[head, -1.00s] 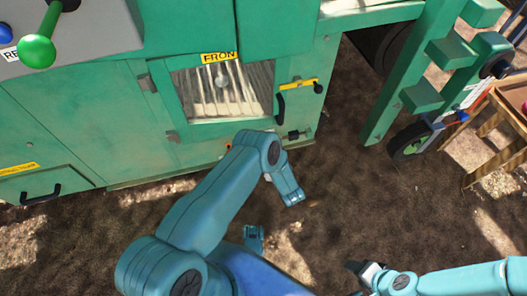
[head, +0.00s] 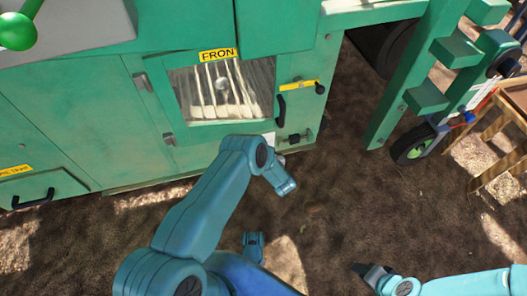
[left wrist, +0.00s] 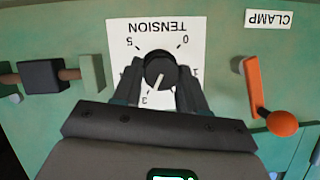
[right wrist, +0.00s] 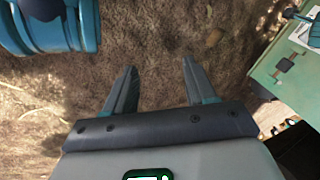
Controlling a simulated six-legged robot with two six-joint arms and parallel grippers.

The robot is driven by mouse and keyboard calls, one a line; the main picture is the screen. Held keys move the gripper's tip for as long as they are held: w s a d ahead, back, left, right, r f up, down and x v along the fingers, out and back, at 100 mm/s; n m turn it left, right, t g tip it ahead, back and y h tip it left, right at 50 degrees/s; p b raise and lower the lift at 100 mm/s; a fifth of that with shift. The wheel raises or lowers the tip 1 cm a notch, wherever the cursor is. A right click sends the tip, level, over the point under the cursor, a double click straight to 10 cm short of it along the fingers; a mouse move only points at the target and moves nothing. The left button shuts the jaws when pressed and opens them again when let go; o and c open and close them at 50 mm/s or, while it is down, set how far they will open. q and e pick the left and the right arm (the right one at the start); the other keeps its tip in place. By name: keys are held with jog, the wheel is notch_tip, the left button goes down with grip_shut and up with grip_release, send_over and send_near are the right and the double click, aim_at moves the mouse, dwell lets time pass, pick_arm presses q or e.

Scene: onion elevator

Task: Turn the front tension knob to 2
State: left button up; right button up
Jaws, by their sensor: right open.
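The tension knob (left wrist: 160,70) is black with a white pointer and sits on a white dial plate (left wrist: 118,35) marked TENSION, upside down in the left wrist view. The pointer slants down-left, near the 3. The 5, 0, 1 and 3 show at least in part; the 2 is not visible behind my gripper. My left gripper (left wrist: 160,82) has its fingers on both sides of the knob, apparently closed against it. In the head view, my left arm hides the dial. My right gripper (right wrist: 159,66) is open and empty above the ground; it also shows in the head view (head: 368,271).
An orange-handled CLAMP lever (left wrist: 268,105) is right of the dial. A dark block on a rod (left wrist: 42,78) is left of it. The green machine (head: 85,110) has a FRONT label (head: 217,55) above a window.

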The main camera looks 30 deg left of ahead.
pick_arm(q)
jog(key=shift+s+n, duration=0.1)
jog(key=shift+n, duration=0.2)
jog(key=n, duration=0.1)
jog(key=n+t+h+p, duration=0.1)
jog(key=shift+s+a+n+t, duration=0.15)
jog(key=shift+n+t, duration=0.15)
jog(key=n+t, duration=0.1)
jog(key=n, duration=0.1)
jog(key=n+t+h, duration=0.1)
jog(key=n, duration=0.1)
jog(key=shift+s+a+f+h, duration=0.1)
jog(key=shift+s+f+h, duration=0.1)
jog(key=shift+h, duration=0.1)
jog(key=shift+t, duration=0.3)
jog(key=o, duration=1)
jog(key=shift+w, duration=0.1)
jog(key=shift+r, duration=0.1)
